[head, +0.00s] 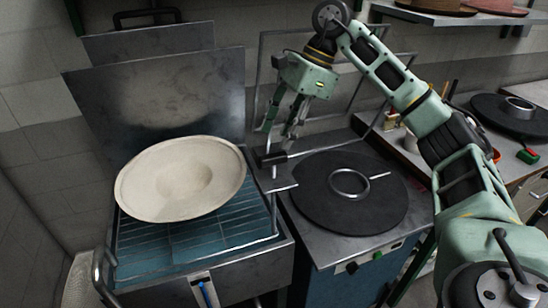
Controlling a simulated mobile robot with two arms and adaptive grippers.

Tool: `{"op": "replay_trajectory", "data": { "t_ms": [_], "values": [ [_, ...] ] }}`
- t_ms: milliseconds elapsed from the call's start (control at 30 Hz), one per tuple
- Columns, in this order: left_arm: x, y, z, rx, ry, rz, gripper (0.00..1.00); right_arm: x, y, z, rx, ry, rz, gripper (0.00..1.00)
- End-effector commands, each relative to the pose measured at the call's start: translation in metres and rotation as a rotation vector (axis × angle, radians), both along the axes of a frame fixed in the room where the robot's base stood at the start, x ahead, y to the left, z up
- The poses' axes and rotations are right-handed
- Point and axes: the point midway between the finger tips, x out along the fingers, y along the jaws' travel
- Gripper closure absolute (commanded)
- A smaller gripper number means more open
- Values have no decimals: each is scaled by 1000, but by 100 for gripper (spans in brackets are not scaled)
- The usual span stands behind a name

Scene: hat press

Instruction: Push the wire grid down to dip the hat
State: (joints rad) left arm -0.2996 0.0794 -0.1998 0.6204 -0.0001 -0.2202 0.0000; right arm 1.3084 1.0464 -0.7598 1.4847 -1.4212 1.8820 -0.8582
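A cream wide-brimmed hat (180,178) lies on a wire grid (190,242) in a metal tank (203,277). Blue liquid shows through the bars below the hat. A metal rod with a black grip (271,158) is at the tank's right edge. My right gripper (278,134) points down just above the black grip. Its fingers are apart, with nothing visible between them. I cannot tell whether a fingertip touches the grip. My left gripper is not in view.
A raised metal lid (165,95) stands behind the tank. To the right, a round black plate (350,205) carries a metal ring with a handle (349,184). A side counter (520,170) holds another black plate. Hats (435,5) sit on a shelf above.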

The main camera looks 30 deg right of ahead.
Motion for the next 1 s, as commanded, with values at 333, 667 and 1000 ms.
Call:
{"op": "replay_trajectory", "data": {
  "t_ms": [333, 667, 1000],
  "values": [
    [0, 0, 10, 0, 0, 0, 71, 0, 9, -36, -19, 13, 0, 62],
    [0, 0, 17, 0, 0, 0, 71, 4, 23, -69, -16, 9, 0, 62],
    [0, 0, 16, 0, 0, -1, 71, 4, 24, -71, -15, 9, 0, 69]
  ]
}}
